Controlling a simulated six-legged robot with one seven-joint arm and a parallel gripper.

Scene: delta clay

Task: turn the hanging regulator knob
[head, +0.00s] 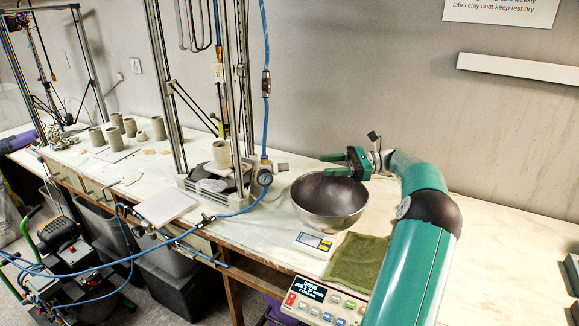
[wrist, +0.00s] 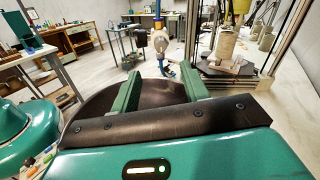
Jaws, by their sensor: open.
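The regulator (head: 265,177) hangs on a blue hose above the workbench, left of the metal bowl. It has a round gauge face, and a small grey knob (head: 281,167) sticks out on its right side. My gripper (head: 331,164) is open and empty, above the bowl, with its green fingers pointing left toward the knob across a clear gap. In the wrist view, the regulator (wrist: 159,40) shows beyond and between the open fingers (wrist: 160,85), with its pale round end facing me. Nothing touches the regulator.
The metal bowl (head: 329,200) stands just under my gripper. A printer frame (head: 240,95) with upright posts stands close left of the regulator. The blue hose (head: 267,50) runs above it.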

